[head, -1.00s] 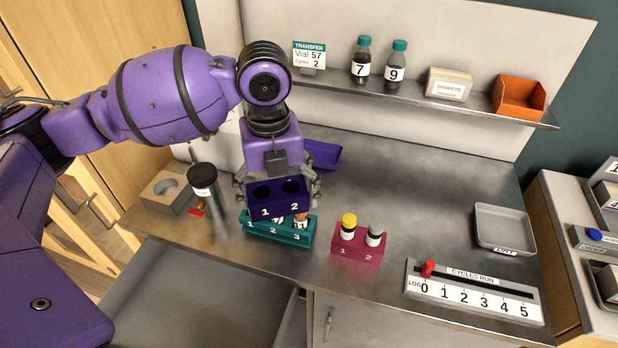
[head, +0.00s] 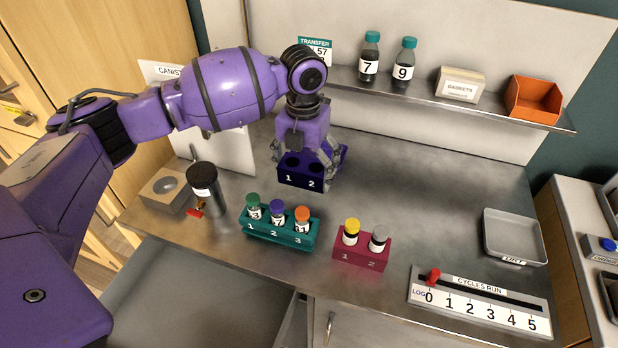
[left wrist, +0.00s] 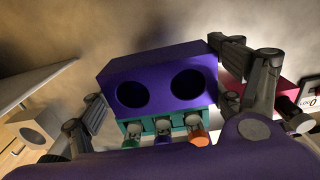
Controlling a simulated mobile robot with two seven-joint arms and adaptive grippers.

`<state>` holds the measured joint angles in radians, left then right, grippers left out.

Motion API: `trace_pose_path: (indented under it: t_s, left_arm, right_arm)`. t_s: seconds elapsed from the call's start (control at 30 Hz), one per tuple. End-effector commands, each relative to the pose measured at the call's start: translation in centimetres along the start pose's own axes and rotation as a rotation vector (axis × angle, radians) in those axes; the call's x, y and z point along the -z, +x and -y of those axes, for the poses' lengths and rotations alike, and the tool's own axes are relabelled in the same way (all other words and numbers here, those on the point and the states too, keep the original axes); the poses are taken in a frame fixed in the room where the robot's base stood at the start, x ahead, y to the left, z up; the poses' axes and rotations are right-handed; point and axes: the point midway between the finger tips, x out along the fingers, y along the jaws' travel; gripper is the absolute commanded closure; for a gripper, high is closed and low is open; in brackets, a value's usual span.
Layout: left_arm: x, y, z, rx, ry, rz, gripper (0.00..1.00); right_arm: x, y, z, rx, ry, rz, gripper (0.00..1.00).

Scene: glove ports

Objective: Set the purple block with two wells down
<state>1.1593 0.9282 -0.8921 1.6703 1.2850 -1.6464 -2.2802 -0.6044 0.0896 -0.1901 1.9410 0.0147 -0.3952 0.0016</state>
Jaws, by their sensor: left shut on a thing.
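The purple block with two wells (head: 299,178) is dark purple, with the numbers 1 and 2 on its front. My left gripper (head: 304,160) is shut on it from above, one finger at each end. The block looks upright, behind the teal rack. I cannot tell whether its underside touches the bench. In the left wrist view the block (left wrist: 160,82) shows two empty round wells between the fingers of my left gripper (left wrist: 168,98). My right gripper is not in view.
The teal rack (head: 279,236) holds green, purple and orange capped vials. A magenta rack (head: 360,253) holds yellow and grey capped ones. Something purple (head: 343,152) shows behind the gripper. Bench (head: 430,190) to the right is clear up to a grey tray (head: 515,257).

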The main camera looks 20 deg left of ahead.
Motion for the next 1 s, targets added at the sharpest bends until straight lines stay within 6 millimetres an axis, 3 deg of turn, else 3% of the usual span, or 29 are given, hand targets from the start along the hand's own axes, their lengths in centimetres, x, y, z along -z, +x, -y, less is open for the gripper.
trace_pose_path:
  t_s: [0.2, 0.37, 0.6, 1.0]
  left_arm:
    - [-2.2, 2.2, 0.1, 0.002, -0.001, 0.004, 0.65]
    - [-2.7, 2.8, 0.1, 0.001, -0.001, 0.004, 0.65]
    - [-2.9, 5.7, 0.1, 0.001, -0.001, 0.004, 0.65]
    - [-2.9, 6.4, 0.1, 0.001, -0.001, 0.005, 0.65]
  right_arm:
    - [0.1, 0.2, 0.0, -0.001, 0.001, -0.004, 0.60]
    - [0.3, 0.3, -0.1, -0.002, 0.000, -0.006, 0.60]
    - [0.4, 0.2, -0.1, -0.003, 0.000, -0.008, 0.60]
    - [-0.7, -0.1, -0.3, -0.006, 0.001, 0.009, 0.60]
